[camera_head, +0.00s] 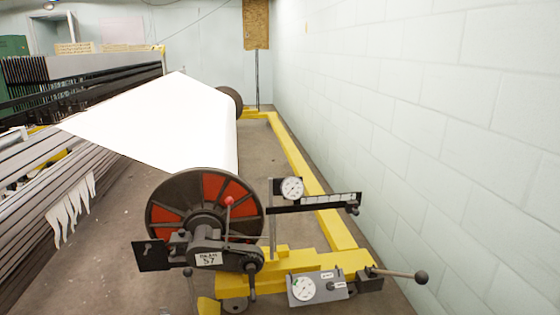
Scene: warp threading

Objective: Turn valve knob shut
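A grey panel box (316,290) sits on the yellow base at the bottom, right of centre. Neither of my grippers shows in the head view.
A second gauge (292,188) stands above, by a dark horizontal bar (315,203). A red-and-black beam flange (158,213) is to the left. A block wall (430,110) bounds the right.

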